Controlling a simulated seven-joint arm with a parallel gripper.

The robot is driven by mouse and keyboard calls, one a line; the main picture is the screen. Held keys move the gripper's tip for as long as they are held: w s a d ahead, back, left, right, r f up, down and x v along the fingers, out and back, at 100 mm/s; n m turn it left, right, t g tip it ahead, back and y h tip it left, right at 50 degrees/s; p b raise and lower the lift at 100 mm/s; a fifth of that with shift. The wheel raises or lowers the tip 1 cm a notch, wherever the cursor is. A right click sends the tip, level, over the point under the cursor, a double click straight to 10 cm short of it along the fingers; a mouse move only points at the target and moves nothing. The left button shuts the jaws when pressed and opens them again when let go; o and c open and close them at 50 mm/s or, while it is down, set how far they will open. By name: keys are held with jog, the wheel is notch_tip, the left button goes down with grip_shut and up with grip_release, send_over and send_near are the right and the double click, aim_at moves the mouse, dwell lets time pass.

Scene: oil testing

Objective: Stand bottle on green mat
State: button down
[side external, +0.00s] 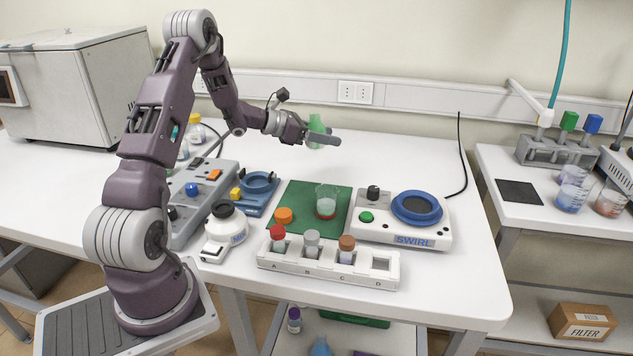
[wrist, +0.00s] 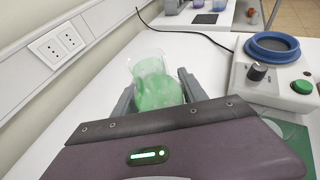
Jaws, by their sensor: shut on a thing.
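My gripper (side external: 330,139) is shut on a clear open-topped vessel with green contents (side external: 316,126), which I take to be the bottle. In the wrist view the vessel (wrist: 156,84) sits between the fingers, its lower part hidden by my gripper. It is held above the table, behind the green mat (side external: 298,195). An orange cap (side external: 284,215) shows at the mat's front left. The mat also shows at the right of the wrist view (wrist: 292,130).
A white rack (side external: 330,272) with several slots, capped vials and an empty right slot stands in front of the mat. The swirl device (side external: 400,230) is to its right. The mat's back left is clear.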

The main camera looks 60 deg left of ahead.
aim_at(299, 196)
jog(key=s+d, duration=0.4)
jog(key=d, duration=0.2)
jog(key=f, duration=0.9)
jog(key=shift+s+a+f, duration=0.1)
jog(key=shift+a+f, duration=0.1)
jog(key=shift+f, duration=0.2)
jog(key=shift+f, duration=0.1)
jog(key=c, duration=0.6)
grip_release()
